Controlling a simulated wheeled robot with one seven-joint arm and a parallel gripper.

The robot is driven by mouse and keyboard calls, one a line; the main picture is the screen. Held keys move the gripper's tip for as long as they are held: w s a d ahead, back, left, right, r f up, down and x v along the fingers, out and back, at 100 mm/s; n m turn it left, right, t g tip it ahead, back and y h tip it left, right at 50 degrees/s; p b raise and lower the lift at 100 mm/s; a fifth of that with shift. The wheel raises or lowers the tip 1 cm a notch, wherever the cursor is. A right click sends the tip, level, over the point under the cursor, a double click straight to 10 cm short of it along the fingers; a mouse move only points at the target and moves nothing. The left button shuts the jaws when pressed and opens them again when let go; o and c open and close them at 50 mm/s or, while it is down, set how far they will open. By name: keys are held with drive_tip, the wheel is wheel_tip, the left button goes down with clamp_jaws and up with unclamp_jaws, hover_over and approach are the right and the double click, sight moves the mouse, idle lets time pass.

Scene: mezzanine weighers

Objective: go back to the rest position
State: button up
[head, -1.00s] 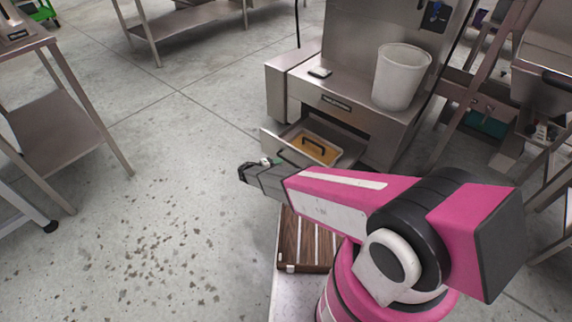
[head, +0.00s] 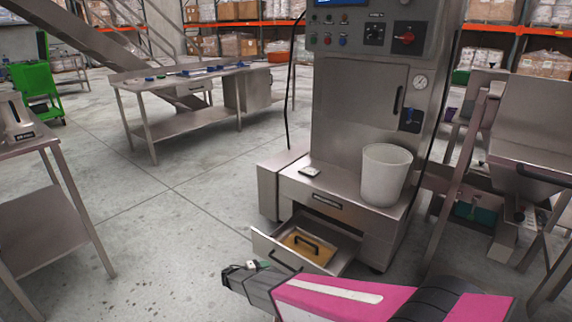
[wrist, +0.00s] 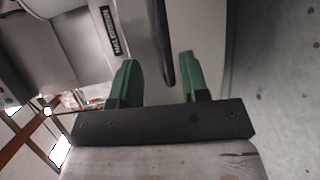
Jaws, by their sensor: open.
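My gripper (wrist: 157,80) shows in the wrist view with its two green fingers spread apart and nothing between them. In the head view my gripper (head: 246,268) is at the end of my pink arm, low in the picture, just in front of the open drawer (head: 345,256). A dark bar-like handle (wrist: 165,45) lies beyond the fingers in the wrist view; I cannot tell whether they touch it.
The drawer of the steel machine (head: 357,120) is pulled out, with a handled tan item (head: 300,244) inside. A white bucket (head: 385,176) and a small dark-topped object (head: 310,171) stand on its ledge. A steel table (head: 45,200) is at left. Open floor (head: 150,250) lies between.

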drive_tip(key=s+d+r+m+g+y, duration=0.2)
drive_tip(key=s+d+r+y, duration=0.2)
drive_tip(key=d+r, duration=0.6)
drive_tip(key=s+d+r+m+g+y, duration=0.2)
drive_tip(key=s+d+r+g+y, duration=0.1)
drive_tip(key=d+r, duration=0.7)
drive_tip(key=s+d+r+m+g+y, duration=0.2)
drive_tip(key=s+d+r+y, duration=0.3)
drive_tip(key=d+r, duration=0.5)
drive_tip(key=shift+s+d+m+g+y, duration=0.15)
drive_tip(key=shift+d+m+g+y, duration=0.25)
drive_tip(key=shift+d+y, duration=0.6)
